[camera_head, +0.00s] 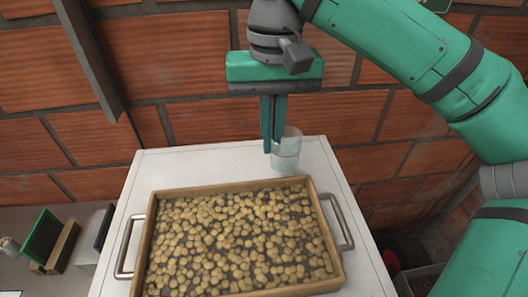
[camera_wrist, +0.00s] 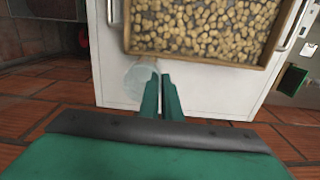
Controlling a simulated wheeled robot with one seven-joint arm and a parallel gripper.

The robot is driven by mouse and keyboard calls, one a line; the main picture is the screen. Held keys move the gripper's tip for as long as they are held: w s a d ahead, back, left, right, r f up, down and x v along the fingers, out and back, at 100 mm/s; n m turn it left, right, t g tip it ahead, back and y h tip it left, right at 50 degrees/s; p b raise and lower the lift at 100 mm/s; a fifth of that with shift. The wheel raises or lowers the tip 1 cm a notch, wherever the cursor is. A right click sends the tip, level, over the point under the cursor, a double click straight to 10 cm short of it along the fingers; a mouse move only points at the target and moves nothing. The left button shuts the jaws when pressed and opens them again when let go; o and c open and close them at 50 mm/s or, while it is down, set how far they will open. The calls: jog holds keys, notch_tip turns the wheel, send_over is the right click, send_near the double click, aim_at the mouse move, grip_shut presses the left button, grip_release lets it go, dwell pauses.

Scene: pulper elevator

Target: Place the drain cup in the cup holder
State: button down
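The drain cup, a clear, pale glass-like cup (camera_head: 288,152), is upright at the back of the white table top, behind the tray. It also shows in the wrist view (camera_wrist: 135,82). My gripper (camera_head: 272,145) points down at the cup's left side in the head view. Its two fingers (camera_wrist: 161,90) are close together with a narrow gap, and the cup's near wall seems to lie between them. Whether they press on it cannot be told. No cup holder can be made out in either view.
A wooden tray (camera_head: 148,250) full of small tan potato-like pieces, with metal side handles, fills most of the white table (camera_head: 180,165). A brick wall (camera_head: 180,60) stands close behind. A dark-green framed panel (camera_head: 42,238) is at lower left.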

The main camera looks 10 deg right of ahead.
jog(key=shift+w+a+f, duration=0.15)
jog(key=shift+w+f, duration=0.35)
jog(key=shift+f, duration=0.55)
jog(key=shift+w+a+f, duration=0.15)
jog(key=shift+w+f, duration=0.3)
jog(key=shift+f, duration=0.55)
jog(key=shift+w+a+f, duration=0.15)
jog(key=shift+w+f, duration=0.35)
jog(key=shift+f, duration=0.55)
jog(key=shift+f, duration=0.15)
jog(key=c, duration=2)
grip_release()
